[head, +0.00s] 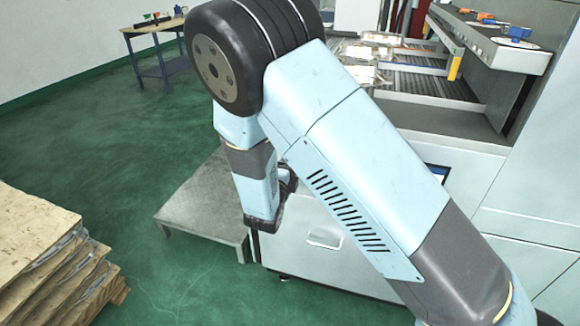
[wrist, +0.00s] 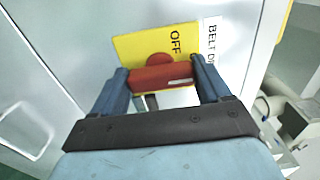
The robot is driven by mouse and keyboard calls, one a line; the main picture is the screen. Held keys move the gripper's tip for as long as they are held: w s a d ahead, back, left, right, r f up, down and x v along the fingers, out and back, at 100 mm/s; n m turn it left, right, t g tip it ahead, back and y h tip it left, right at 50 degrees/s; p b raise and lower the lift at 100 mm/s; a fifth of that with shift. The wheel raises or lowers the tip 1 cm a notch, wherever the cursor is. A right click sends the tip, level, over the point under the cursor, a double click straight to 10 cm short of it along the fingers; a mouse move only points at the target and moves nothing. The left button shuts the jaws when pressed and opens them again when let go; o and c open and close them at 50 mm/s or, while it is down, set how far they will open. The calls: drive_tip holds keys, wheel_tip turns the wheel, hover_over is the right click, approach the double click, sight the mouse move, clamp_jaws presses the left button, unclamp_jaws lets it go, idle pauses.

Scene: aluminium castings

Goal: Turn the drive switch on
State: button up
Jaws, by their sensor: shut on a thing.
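In the wrist view, the red drive switch handle (wrist: 163,78) lies crosswise in front of a yellow plate (wrist: 148,45) marked "OFF". A white label beside the plate reads "BELT D…" (wrist: 211,45), and the rest of it is cut off. My gripper (wrist: 163,82) has its two blue fingers at either end of the red handle and is shut on it. A pale mark shows on the handle's right part. In the head view my arm hides the switch and the gripper's fingers.
The pale machine cabinet (head: 490,185) stands behind my arm, with a conveyor (head: 425,82) on top. A low grey platform (head: 205,205) is beside it. Stacked boards (head: 35,245) stand at the lower left. A bench (head: 155,28) is at the back, and green floor lies open between.

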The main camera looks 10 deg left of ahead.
drive_tip(key=shift+s+a+f, duration=0.1)
drive_tip(key=shift+a, duration=0.1)
drive_tip(key=o, duration=1)
drive_tip(key=shift+d, duration=0.1)
drive_tip(key=s, duration=0.9)
drive_tip(key=s+a, duration=0.1)
drive_tip(key=s, duration=0.3)
drive_tip(key=shift+s, duration=0.3)
